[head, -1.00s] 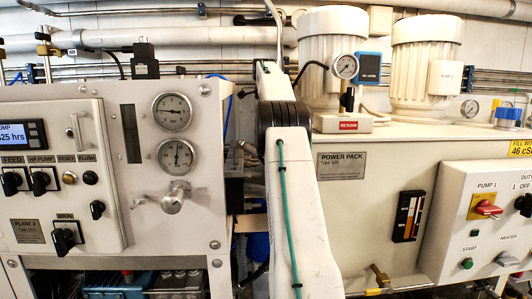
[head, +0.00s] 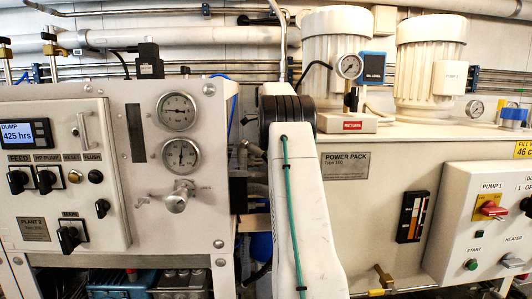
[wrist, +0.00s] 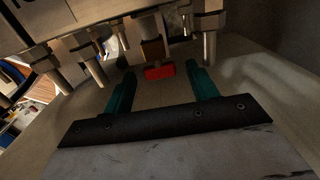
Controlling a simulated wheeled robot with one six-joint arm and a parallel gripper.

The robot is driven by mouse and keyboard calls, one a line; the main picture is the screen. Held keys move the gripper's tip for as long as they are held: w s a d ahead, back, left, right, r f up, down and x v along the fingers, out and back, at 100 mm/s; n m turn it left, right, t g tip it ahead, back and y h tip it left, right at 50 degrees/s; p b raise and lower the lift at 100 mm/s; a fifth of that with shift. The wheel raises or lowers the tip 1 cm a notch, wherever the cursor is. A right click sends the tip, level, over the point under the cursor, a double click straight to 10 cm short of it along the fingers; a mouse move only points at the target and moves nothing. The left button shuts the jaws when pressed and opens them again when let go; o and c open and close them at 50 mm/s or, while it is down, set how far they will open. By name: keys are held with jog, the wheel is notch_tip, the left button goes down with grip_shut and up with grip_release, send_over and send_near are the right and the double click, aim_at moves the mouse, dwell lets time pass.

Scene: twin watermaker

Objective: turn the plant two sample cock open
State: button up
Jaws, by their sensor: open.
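In the wrist view a small red handle (wrist: 159,72) sits below a brown and brass-coloured body, which I take to be the sample cock. My gripper (wrist: 162,75) has two teal fingers spread apart. The red handle shows between the fingertips or just beyond them, with a gap on each side; I cannot tell the exact depth. The Plant 2 panel (head: 88,226) is at the left in the head view. My gripper and the red handle do not show in the head view.
Several metal fittings and pipe stubs (wrist: 88,65) hang around the handle in the wrist view, one (wrist: 209,46) close above the right finger. In the head view the power pack (head: 365,215) stands right of my arm. A round-knobbed valve (head: 176,202) is on the gauge panel.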

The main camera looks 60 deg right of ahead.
jog(key=c, duration=1)
jog(key=shift+a, duration=0.1)
jog(key=shift+s+a+t+h, duration=0.25)
jog(key=shift+t+h, duration=0.55)
jog(key=shift+h, duration=0.2)
jog(key=h, duration=0.1)
jog(key=t+h, duration=0.1)
jog(key=t, duration=0.1)
jog(key=shift+s+a+f+h, duration=0.2)
jog(key=shift+s+a+h, duration=0.1)
jog(key=shift+h, duration=0.1)
jog(key=t+h, duration=0.2)
jog(key=h, duration=0.1)
jog(key=shift+s+a+f+t, duration=0.2)
jog(key=shift+f+t, duration=0.1)
jog(key=shift+f, duration=0.1)
jog(key=shift+w+a+f+t+h, duration=0.1)
jog(key=shift+w+a+t+h, duration=0.1)
jog(key=shift+t+h, duration=0.45)
jog(key=shift+s+f+h, duration=0.1)
jog(key=shift+s+h, duration=0.1)
jog(key=shift+h, duration=0.05)
